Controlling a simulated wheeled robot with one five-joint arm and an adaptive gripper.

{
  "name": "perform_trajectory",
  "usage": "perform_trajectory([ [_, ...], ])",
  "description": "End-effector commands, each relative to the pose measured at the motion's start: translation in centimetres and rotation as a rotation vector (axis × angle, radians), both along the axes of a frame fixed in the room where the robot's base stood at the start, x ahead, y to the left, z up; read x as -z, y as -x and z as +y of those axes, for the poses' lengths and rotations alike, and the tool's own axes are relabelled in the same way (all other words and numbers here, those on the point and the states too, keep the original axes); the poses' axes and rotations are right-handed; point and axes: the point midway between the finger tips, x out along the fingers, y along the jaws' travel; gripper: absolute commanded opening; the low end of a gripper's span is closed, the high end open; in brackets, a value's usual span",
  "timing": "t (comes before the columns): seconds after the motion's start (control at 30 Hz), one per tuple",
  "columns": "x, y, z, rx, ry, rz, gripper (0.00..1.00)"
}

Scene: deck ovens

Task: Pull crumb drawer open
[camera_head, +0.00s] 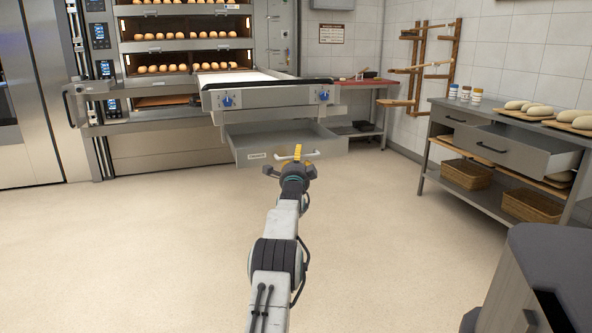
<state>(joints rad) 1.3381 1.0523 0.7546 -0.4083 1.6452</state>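The crumb drawer (331,146) is a grey metal drawer under the loader table in front of the deck ovens. It stands out from under the table, and part of its inside shows. Its front has a small label at left and a pale bar handle (281,157). My gripper (300,155) is at the middle of the drawer front, with a yellow finger part overlapping the handle in the picture. The finger gap is too small and covered to tell whether it is shut on the handle.
The loader table (265,98) with two blue knobs overhangs the drawer. Deck ovens (185,50) with bread stand behind. At right, a workbench (478,125) has its own open drawer (520,148) and baskets below. The floor before the drawer is clear.

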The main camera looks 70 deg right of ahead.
Motion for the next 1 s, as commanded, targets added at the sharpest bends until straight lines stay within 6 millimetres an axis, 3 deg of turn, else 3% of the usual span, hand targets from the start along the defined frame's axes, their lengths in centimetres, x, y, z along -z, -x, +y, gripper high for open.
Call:
perform_trajectory([
  [0.47,0.4,0.6,2.6,0.000,-0.002,0.000,0.47],
  [1.0,1.4,1.8,7.7,-0.001,-0.002,0.001,0.47],
])
